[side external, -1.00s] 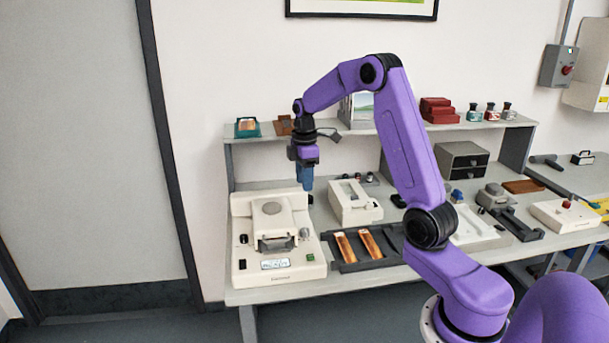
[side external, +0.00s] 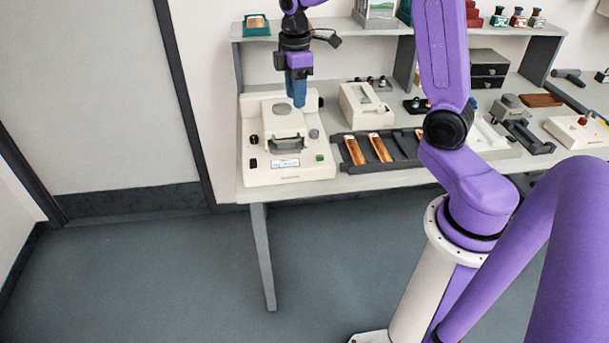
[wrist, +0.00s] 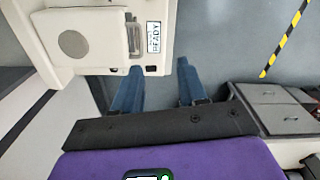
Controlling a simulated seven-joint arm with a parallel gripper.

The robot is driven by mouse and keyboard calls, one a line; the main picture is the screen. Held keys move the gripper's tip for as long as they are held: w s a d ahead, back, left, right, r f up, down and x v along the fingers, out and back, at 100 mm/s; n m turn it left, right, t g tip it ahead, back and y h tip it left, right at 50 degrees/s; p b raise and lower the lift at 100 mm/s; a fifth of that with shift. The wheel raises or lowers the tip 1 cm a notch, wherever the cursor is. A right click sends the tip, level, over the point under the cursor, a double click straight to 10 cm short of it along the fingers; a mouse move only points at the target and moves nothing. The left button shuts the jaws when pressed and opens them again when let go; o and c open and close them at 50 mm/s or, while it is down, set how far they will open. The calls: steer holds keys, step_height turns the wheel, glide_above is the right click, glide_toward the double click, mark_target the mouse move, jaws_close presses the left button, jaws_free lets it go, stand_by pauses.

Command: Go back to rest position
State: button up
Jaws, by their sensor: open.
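My gripper (side external: 298,92) hangs with its blue fingers pointing down, over or just behind the cream printer (side external: 288,171) at the left end of the bench. In the wrist view, my gripper (wrist: 160,68) shows two blue fingers spread apart with nothing between them. The cream printer also shows there at upper left (wrist: 90,20), with a display reading READY. I cannot tell the exact gap between the fingertips and the printer top.
A dark tray (side external: 402,144) with orange-brown strips (side external: 379,147) lies right of the printer. A second cream device (side external: 365,105) stands behind it. A shelf (side external: 350,28) runs along the back, close to my wrist. The floor (side external: 170,270) in front is clear.

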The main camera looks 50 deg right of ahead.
steer(key=s+a, duration=1)
steer(key=s, duration=0.2)
steer(key=s+a+n, duration=0.1)
steer(key=s, duration=1.5)
steer(key=shift+s+a+f, duration=0.2)
steer(key=shift+s+f, duration=0.1)
steer(key=shift+f, duration=0.15)
